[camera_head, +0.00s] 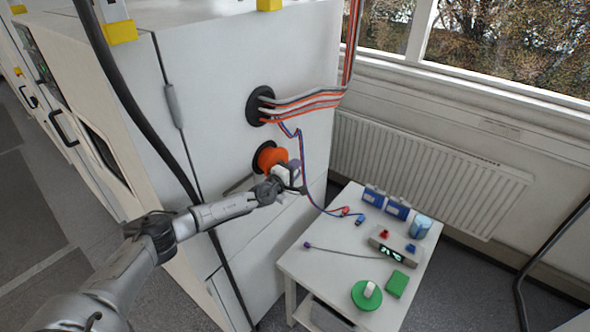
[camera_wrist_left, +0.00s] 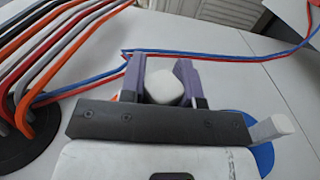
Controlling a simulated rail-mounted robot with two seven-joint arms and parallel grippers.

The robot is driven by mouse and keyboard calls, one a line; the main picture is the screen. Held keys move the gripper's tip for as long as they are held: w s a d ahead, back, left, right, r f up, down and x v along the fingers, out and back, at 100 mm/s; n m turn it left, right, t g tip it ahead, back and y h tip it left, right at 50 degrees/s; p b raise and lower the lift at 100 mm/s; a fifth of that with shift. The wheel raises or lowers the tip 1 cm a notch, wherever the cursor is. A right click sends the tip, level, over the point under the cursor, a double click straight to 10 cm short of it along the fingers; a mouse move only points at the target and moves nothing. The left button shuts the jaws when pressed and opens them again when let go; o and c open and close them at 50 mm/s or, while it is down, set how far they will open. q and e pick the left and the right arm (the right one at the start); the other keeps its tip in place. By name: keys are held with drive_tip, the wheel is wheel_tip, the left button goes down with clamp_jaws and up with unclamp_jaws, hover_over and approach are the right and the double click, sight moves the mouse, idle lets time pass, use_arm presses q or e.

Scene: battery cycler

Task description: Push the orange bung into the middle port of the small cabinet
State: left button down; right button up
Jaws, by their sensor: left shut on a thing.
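The orange bung (camera_head: 271,157) is at the middle port (camera_head: 258,158) of the pale cabinet (camera_head: 222,110), in the head view. Part of the port's black ring shows left of and above the bung. The bung's thick orange side shows, standing out from the face; how deep it sits I cannot tell. My left gripper (camera_head: 291,175) is shut on the bung's white handle, which shows between the purple fingers (camera_wrist_left: 163,88) in the left wrist view. There, the gripper hides most of the orange. My right gripper is not in view.
Cables (camera_head: 305,102) run from the upper port, and a red-blue pair hangs close beside my gripper. A blue disc (camera_wrist_left: 264,158) with a white handle shows on the cabinet. The white table (camera_head: 325,258) holds a green bung (camera_head: 361,297), blue boxes and a meter.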

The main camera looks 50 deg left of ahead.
use_arm(q)
drive_tip(key=shift+s+a+b, duration=0.15)
drive_tip(key=shift+a+b, duration=0.35)
drive_tip(key=shift+a, duration=0.1)
drive_tip(key=shift+a+r, duration=0.1)
drive_tip(key=shift+a, duration=0.15)
idle(0.6)
idle(0.8)
drive_tip(key=shift+s+a+b, duration=0.1)
drive_tip(key=shift+a+b, duration=0.3)
idle(0.4)
drive_tip(key=shift+s+a+b, duration=0.15)
drive_tip(key=shift+a+b, duration=0.35)
